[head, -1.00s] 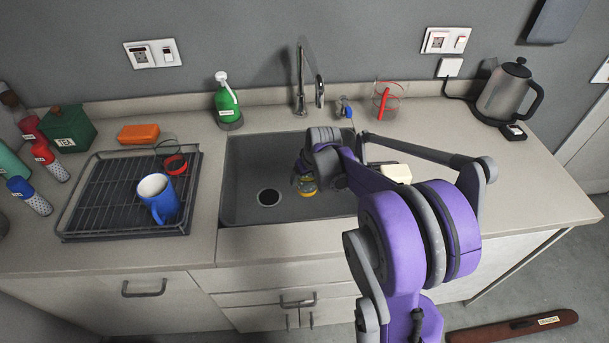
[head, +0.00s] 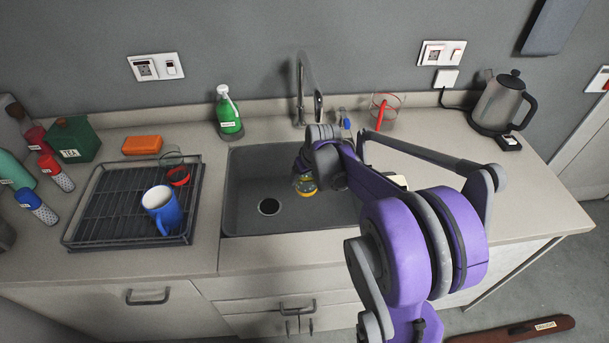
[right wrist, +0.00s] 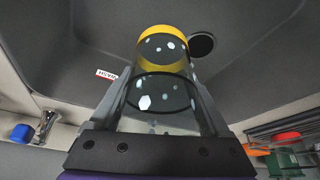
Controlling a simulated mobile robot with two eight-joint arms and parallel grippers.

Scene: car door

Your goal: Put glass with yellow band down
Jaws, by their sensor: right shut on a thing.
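The glass with the yellow band (right wrist: 160,88) is between the fingers of my right gripper (right wrist: 165,100) in the right wrist view. It is clear, with a yellow band at its far end. In the head view the glass (head: 306,188) shows only in part, in or over the sink (head: 255,215), with my purple right arm hiding the rest. My right gripper is shut on it. I cannot tell whether the glass touches the sink floor. My left gripper is not in view.
A drying rack (head: 105,215) left of the sink holds a blue mug (head: 163,210) and a glass with a red band (head: 178,174). The tap (head: 309,90), a green bottle (head: 228,112) and a glass with a red stripe (head: 384,110) stand behind. A kettle (head: 499,105) stands right.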

